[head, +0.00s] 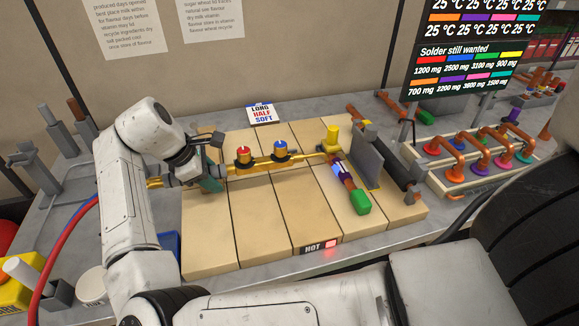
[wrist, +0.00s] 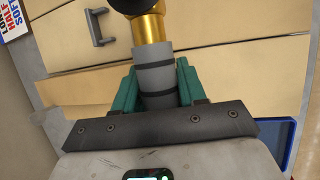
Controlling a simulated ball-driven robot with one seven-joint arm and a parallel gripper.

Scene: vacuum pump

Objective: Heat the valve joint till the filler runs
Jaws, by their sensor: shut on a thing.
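My gripper (wrist: 158,88) has teal fingers shut on the grey, black-banded torch handle (wrist: 155,65). In the head view the brass torch (head: 265,161) reaches right from my gripper (head: 208,172), with a red knob and a blue knob on top. Its thin tip ends beside a yellow fitting (head: 332,139). Just below the tip, a blue-white glow (head: 337,170) shows at the copper pipe (head: 347,184), which ends in a green piece (head: 360,202). I cannot tell whether any filler is running. The torch tip is out of the wrist view.
A grey upright plate (head: 368,161) stands right of the pipe. A rack of copper bends (head: 470,150) stands farther right, below a screen (head: 468,60) reading 25 °C values. A red lamp (head: 330,244) is lit beside "HOT". The tan boards' front is clear.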

